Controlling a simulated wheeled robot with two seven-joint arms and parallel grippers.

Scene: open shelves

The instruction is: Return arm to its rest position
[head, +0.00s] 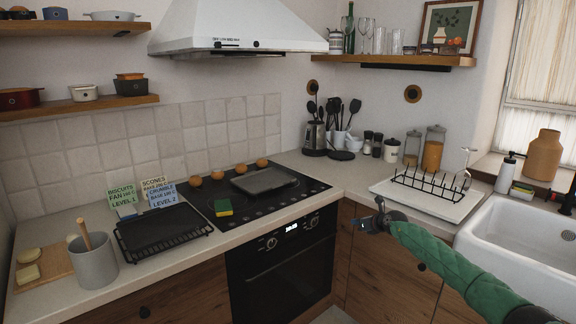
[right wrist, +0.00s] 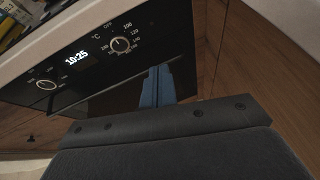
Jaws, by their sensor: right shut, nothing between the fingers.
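My right gripper (head: 368,224) is in the head view at the end of the green-sleeved right arm. It is in the air in front of the wooden cabinets, right of the oven (head: 285,262). It looks shut and holds nothing. In the right wrist view the shut blue-grey fingers (right wrist: 157,86) show against the dark oven front, below its knobs and clock. They appear clear of the oven, but the exact gap cannot be told. My left gripper is in neither view.
The counter edge runs above the oven. A dish rack (head: 430,187) and white sink (head: 520,245) are at the right. A grey crock (head: 93,262) stands at the left.

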